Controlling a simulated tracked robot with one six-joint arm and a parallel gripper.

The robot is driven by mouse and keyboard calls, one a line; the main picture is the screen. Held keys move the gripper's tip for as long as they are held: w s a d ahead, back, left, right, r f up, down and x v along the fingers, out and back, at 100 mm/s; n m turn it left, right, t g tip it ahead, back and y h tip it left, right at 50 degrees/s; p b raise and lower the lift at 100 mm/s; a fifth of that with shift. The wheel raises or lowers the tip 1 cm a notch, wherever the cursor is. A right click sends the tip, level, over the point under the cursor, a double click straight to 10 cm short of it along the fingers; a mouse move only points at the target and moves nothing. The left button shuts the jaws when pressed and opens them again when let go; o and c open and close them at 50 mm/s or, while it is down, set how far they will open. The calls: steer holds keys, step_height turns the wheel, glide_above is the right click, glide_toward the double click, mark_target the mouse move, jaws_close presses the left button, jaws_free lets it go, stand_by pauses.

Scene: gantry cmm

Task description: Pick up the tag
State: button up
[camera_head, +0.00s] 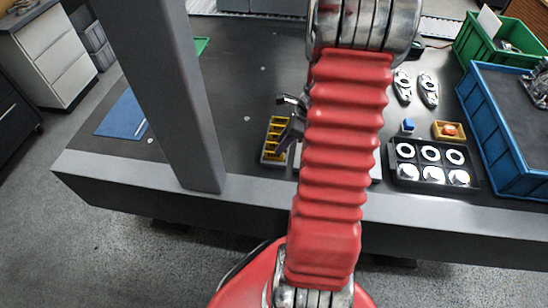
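I cannot make out a tag for sure in this view. My red ribbed arm crosses the middle and hides part of the table (250,60). A dark grey piece that looks like part of my gripper (291,125) shows at the arm's left edge, beside a grey tray with yellow slots (273,141). The rest of the gripper is hidden behind the arm, so I cannot tell its opening or whether it holds anything. A small blue object (408,125) and a yellow box with an orange item (448,131) lie right of the arm.
A black tray of round metal parts (432,182) stands at the front right. A blue crate (500,140) and a green crate (486,50) stand right. Two metal parts (428,90) lie behind. A grey column (165,90) rises left, by a blue mat (122,118).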

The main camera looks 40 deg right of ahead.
mark_target(274, 158)
steer(key=shift+x, duration=2.5)
steer(key=shift+a, duration=0.15)
steer(key=shift+c, duration=0.2)
jaws_close()
